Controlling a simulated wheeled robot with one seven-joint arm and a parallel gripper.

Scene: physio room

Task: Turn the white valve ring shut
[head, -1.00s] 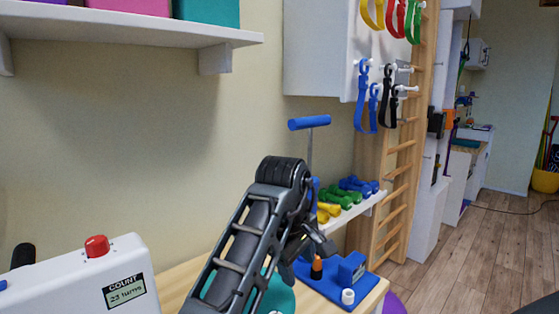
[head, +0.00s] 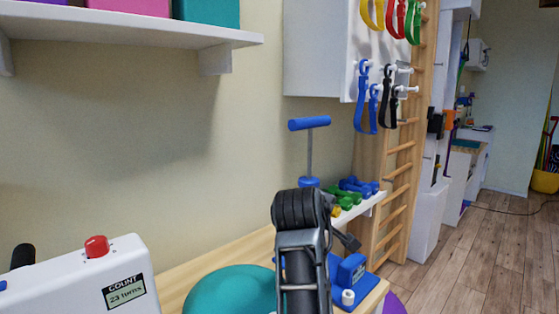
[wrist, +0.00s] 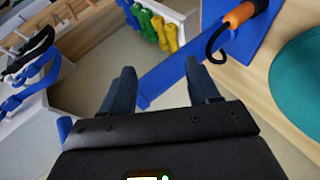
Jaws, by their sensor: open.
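A small white ring-like piece (head: 348,297) stands on the front of a blue base (head: 368,284), beside a raised blue block (head: 351,269); I take it for the valve ring. How far it is turned does not show. In the wrist view the ring is not visible. The blue base (wrist: 240,42) shows there at the upper right, with an orange-and-black handle (wrist: 243,14) and a black loop. My gripper (wrist: 160,88) is open, with nothing between its fingers. A blue bar lies beyond the fingertips. In the head view my arm hides most of the gripper.
A teal ball (head: 232,292) sits on the wooden table (head: 190,275), left of my arm. Dumbbells on a white shelf (head: 376,200) and a blue-handled pump (head: 309,124) stand behind.

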